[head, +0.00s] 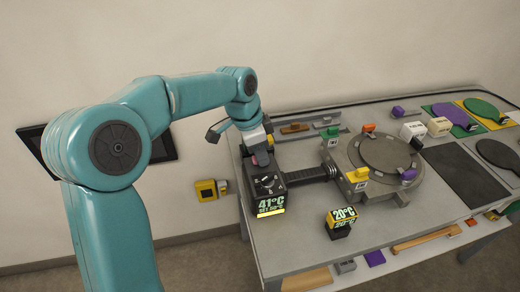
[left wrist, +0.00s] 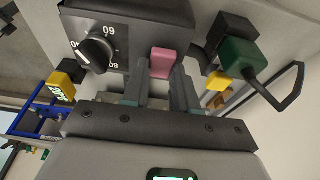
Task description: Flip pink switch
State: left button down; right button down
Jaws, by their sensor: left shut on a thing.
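The pink switch (left wrist: 163,62) is a small block on the dark control box (left wrist: 130,18), right of a black dial (left wrist: 97,52) in the left wrist view. My left gripper (left wrist: 161,82) has its two fingers on either side of the switch, shut on it. In the head view the switch (head: 261,158) shows just below my left gripper (head: 257,147), on top of the box (head: 266,184) with the 41°C display (head: 271,204). Which way the switch is tipped I cannot tell. My right gripper is not in view.
A round grey fixture (head: 380,160) with coloured clamps stands right of the box. A small 20°C display block (head: 340,222) sits in front. A yellow wall box (head: 208,190) is at the left.

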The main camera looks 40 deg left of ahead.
pick_arm(q)
jog(key=c, duration=0.9)
grip_release()
